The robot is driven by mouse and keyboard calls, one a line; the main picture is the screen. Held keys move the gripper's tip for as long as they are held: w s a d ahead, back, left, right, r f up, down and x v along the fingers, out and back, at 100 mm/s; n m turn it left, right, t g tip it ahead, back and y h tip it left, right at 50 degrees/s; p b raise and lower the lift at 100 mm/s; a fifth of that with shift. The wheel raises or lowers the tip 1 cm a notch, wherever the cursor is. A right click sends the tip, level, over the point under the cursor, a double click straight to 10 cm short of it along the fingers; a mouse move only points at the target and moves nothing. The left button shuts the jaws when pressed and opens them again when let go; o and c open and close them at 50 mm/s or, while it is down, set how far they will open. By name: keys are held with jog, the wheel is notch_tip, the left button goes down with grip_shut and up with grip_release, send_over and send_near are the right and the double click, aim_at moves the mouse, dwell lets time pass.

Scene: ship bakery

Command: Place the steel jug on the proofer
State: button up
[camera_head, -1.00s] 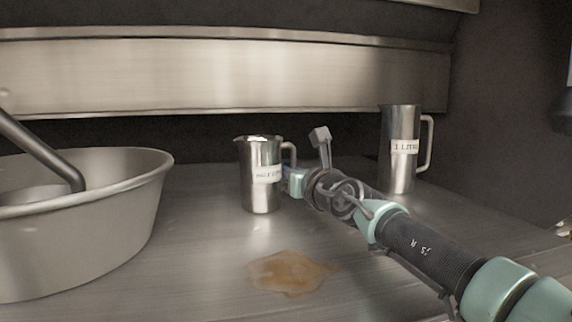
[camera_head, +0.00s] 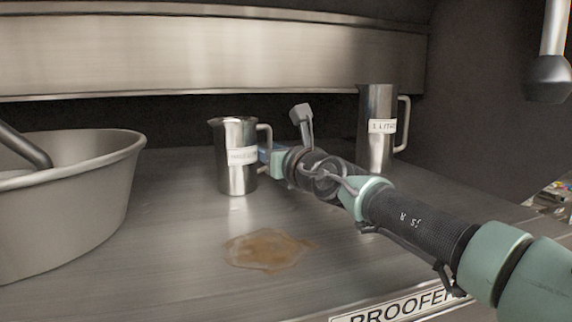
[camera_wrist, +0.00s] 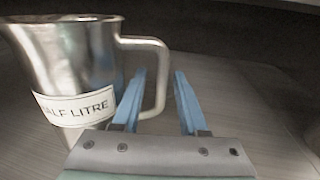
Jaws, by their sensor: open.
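The steel jug with a half-litre label (camera_head: 237,172) stands upright on the steel top marked PROOFER (camera_head: 180,255). It also shows at the left of the wrist view (camera_wrist: 72,65), with its handle to the right. My gripper (camera_head: 270,156) is at the jug's handle side, partly hidden by the handle in the head view. In the wrist view my gripper (camera_wrist: 160,75) is open, its blue fingers on either side of the handle's upright bar. I cannot tell whether a finger touches it. A taller steel jug labelled 1 litre (camera_head: 375,145) stands upright farther right.
A large metal bowl (camera_head: 75,215) with a dark rod in it stands at the left. A brown spill (camera_head: 268,250) lies in front of the half-litre jug. A steel panel (camera_head: 200,55) overhangs the back. The PROOFER label (camera_head: 400,305) is on the front edge.

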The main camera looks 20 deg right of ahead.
jog(key=s+b, duration=0.1)
jog(key=s, duration=0.2)
jog(key=s+d+b, duration=0.1)
jog(key=s+b, duration=0.1)
jog(key=s, duration=0.1)
jog(key=s+d+b, duration=0.1)
jog(key=s+b, duration=0.1)
jog(key=s, duration=0.1)
jog(key=shift+s+f, duration=0.2)
jog(key=shift+f, duration=0.05)
jog(key=shift+s+r, duration=0.1)
jog(key=shift+s, duration=0.4)
